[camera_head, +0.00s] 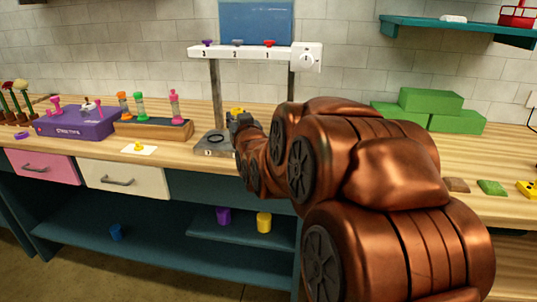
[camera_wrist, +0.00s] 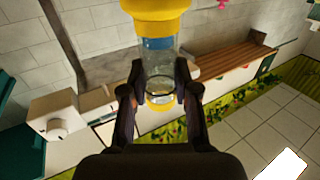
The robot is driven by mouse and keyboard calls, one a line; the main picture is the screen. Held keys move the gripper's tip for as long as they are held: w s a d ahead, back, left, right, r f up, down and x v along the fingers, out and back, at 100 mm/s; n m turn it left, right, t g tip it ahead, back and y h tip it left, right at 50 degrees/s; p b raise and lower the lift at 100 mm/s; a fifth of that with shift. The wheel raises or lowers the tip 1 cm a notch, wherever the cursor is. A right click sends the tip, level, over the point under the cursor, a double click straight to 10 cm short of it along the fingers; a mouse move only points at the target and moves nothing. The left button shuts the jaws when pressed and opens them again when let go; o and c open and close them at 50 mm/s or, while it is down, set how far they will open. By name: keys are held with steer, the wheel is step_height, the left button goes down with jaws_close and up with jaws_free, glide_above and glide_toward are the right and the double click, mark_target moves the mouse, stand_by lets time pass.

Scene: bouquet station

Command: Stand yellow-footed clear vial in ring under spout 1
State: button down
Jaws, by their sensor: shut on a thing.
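My gripper (camera_wrist: 160,92) is shut on the clear vial (camera_wrist: 159,62), which has a large yellow end and a smaller yellow end, with a blue band between. In the head view my gripper (camera_head: 240,121) is at the dispenser stand, with a bit of yellow (camera_head: 237,110) showing above it. The stand's bar carries spout 3 (camera_head: 207,43) in purple, spout 2 (camera_head: 237,43) in grey-blue and spout 1 (camera_head: 269,43) in red. A dark ring (camera_head: 214,139) shows on the grey base by label 3. My arm hides the base under spout 1.
A wooden rack (camera_head: 150,131) with several coloured vials and a purple box (camera_head: 75,124) stand left of the dispenser. A yellow piece sits on a white card (camera_head: 126,149). Green blocks (camera_head: 457,121) stand at right. A teal shelf (camera_head: 460,29) hangs above.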

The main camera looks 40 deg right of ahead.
steer(key=s+d+g+h, duration=0.1)
steer(key=s+d+h, duration=0.1)
steer(key=s+d, duration=0.15)
steer(key=shift+m, duration=0.5)
steer(key=w+d+f+p, duration=0.1)
steer(key=w+d+p, duration=0.1)
steer(key=d+p, duration=0.2)
steer(key=w+d+f+p, duration=0.2)
steer(key=w+d+p, duration=0.1)
steer(key=d+p, duration=0.1)
steer(key=w+d+f+p, duration=0.2)
steer(key=w+d+p, duration=0.1)
steer(key=d+p, duration=0.1)
steer(key=shift+d+f, duration=0.25)
steer(key=shift+d, duration=0.1)
steer(key=shift+f, duration=0.1)
stand_by(0.3)
steer(key=shift+f, duration=0.4)
steer(key=shift+f+b, duration=0.25)
steer(key=shift+b, duration=0.25)
